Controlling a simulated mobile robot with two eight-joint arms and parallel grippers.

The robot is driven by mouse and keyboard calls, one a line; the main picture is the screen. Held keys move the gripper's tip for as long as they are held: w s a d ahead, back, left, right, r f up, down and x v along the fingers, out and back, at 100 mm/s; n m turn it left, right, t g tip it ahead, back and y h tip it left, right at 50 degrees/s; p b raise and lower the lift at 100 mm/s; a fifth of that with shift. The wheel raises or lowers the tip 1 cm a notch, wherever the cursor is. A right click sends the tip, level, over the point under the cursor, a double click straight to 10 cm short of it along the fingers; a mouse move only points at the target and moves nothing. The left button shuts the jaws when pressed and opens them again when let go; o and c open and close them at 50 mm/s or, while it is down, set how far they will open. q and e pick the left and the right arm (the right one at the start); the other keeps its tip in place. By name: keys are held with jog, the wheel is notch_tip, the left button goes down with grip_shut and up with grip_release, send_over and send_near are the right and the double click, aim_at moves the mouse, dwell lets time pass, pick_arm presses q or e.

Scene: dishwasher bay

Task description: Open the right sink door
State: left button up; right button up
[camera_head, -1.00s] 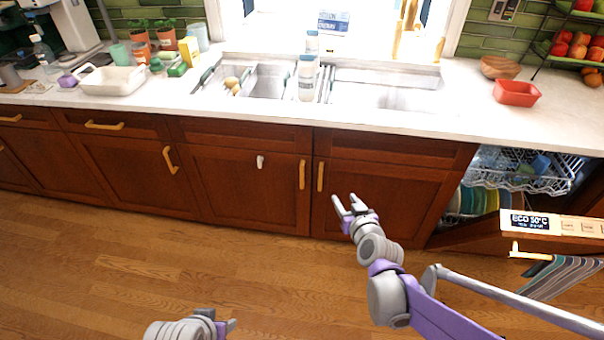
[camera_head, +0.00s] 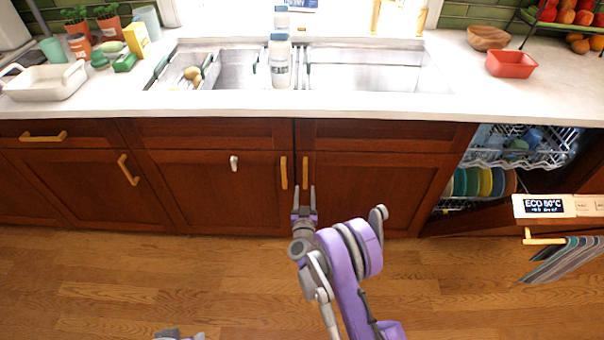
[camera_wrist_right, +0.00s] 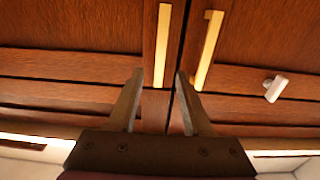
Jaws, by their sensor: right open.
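The right sink door (camera_head: 400,190) is a closed reddish-brown panel below the sink. Its upright yellow handle (camera_head: 305,168) is near its left edge. My right gripper (camera_head: 304,197) is open and points at the door, its fingertips around the lower end of this handle in the picture. In the right wrist view, which looks turned over, the handle (camera_wrist_right: 163,45) lines up with the gap between the fingers (camera_wrist_right: 158,88). I cannot tell whether they touch it. My left gripper (camera_head: 178,335) barely shows at the bottom edge, its fingers unclear.
The left sink door (camera_head: 210,185) is closed, with its own yellow handle (camera_head: 284,172) close by and a white hook (camera_head: 234,163). The open dishwasher door (camera_head: 555,206) juts out at right with a striped towel (camera_head: 570,260). The wooden floor (camera_head: 120,285) is clear.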

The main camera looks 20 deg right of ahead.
aim_at(305, 175)
jog(key=x, duration=0.8)
jog(key=shift+w, duration=0.3)
grip_shut()
dwell(1.0)
